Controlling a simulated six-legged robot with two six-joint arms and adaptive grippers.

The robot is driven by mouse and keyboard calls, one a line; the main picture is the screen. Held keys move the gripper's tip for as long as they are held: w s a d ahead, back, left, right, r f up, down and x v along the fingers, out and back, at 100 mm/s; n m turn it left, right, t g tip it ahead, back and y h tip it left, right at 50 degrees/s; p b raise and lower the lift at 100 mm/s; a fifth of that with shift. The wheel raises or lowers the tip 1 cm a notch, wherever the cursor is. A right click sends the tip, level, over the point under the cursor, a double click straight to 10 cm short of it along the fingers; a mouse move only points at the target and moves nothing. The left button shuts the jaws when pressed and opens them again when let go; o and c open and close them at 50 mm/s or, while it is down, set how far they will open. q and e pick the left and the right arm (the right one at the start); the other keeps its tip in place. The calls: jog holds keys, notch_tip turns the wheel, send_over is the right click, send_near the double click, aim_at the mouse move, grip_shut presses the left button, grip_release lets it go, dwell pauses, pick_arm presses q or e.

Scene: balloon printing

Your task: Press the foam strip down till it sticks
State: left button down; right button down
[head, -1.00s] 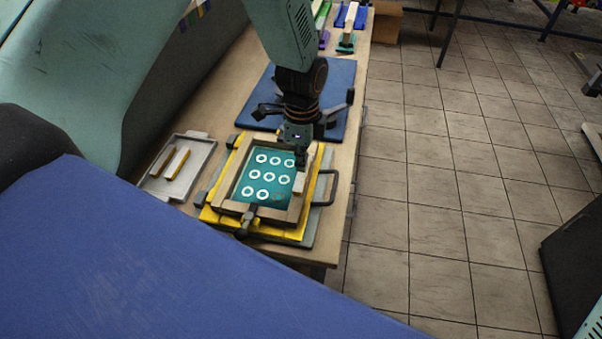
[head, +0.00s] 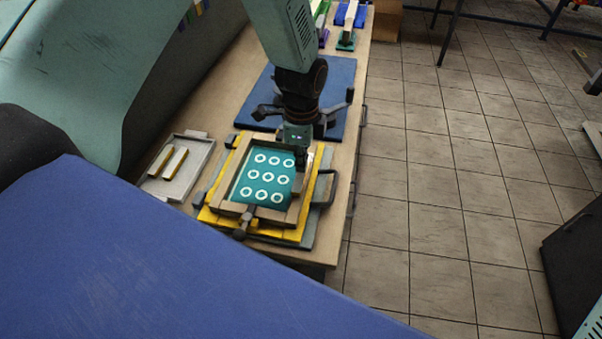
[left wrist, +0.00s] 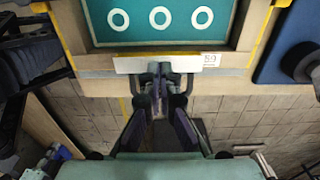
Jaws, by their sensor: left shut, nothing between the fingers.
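The wooden-framed screen (head: 292,214) with a teal mesh and white rings lies on the table. A pale foam strip (left wrist: 128,65) lies along one rail of the frame in the left wrist view. My left gripper (left wrist: 158,74) is shut, with its fingertips at the middle of the strip and nothing between them. I cannot tell whether the tips touch the strip. In the head view the left gripper (head: 301,163) points down over the frame's right rail and hides the strip there. My right gripper is not in view.
A grey tray (head: 190,188) with two more strips (head: 173,162) stands left of the screen. A blue mat (head: 342,82) lies behind it. A dark handle (head: 328,190) juts out at the right, near the table edge. Tiled floor lies beyond.

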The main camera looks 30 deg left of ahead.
pick_arm(q)
jog(key=shift+s+f, duration=0.15)
jog(key=shift+f, duration=0.15)
jog(key=shift+f+b, duration=0.3)
jog(key=shift+f, duration=0.2)
dwell(1.0)
notch_tip(320, 180, up, 2)
jog(key=shift+r+p, duration=0.25)
jog(key=shift+p, duration=0.8)
notch_tip(320, 180, up, 3)
jog(key=shift+p, duration=1.25)
notch_tip(320, 180, up, 3)
jog(key=shift+f+p, duration=0.15)
jog(key=shift+p, duration=1.05)
